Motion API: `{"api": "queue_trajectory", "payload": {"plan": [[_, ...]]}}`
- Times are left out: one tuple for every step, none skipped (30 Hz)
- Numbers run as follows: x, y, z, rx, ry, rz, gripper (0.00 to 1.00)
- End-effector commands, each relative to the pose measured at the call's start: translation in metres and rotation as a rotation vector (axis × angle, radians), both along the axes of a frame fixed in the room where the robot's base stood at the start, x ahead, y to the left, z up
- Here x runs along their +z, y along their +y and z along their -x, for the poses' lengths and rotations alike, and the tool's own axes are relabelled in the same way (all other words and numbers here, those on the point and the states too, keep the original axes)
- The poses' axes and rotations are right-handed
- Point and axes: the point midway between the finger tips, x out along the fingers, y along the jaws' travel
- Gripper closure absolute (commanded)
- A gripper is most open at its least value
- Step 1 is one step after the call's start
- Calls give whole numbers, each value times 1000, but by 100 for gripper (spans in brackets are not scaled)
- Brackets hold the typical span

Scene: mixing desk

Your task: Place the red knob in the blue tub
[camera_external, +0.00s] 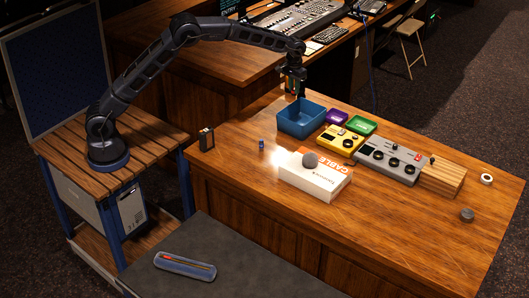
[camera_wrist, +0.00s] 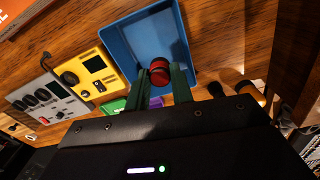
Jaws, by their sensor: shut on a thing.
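My gripper (camera_external: 292,92) hangs from the arm at the back of the wooden desk, above the back left part of the blue tub (camera_external: 301,122). In the wrist view, the gripper's two green fingers (camera_wrist: 159,76) are shut on the red knob (camera_wrist: 160,67), a small round red piece with a dark band. The knob shows against the inside of the blue tub (camera_wrist: 122,45), near its edge.
Purple (camera_external: 336,117) and green (camera_external: 362,126) trays stand right of the tub. A yellow device (camera_external: 340,140) and a grey device (camera_external: 391,160) sit in front. A white cable box (camera_external: 313,178) with a grey round thing on top is nearer. A wooden block (camera_external: 443,179) stands right.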

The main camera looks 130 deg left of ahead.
Motion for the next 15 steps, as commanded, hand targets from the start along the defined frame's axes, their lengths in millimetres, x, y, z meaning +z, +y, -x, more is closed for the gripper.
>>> {"api": "queue_trajectory", "payload": {"plan": [[-12, -1, 1, 0, 3, 4, 98], [-19, 0, 1, 0, 1, 3, 98], [-27, 0, 1, 0, 1, 3, 98], [-34, 0, 1, 1, 1, 3, 98], [-41, 0, 1, 1, 1, 3, 98], [-50, 0, 2, 1, 3, 4, 98], [-56, 0, 2, 1, 2, 3, 98], [-62, 0, 2, 1, 1, 2, 98], [-71, 0, 2, 1, 1, 3, 98], [-77, 0, 2, 1, 1, 3, 98], [-84, 0, 1, 1, 1, 3, 98], [-92, 0, 2, 0, 1, 3, 98], [-98, -1, 1, 0, 1, 3, 98], [-104, 0, 1, 0, 1, 2, 98], [-112, 0, 1, 0, 1, 3, 98]]}}
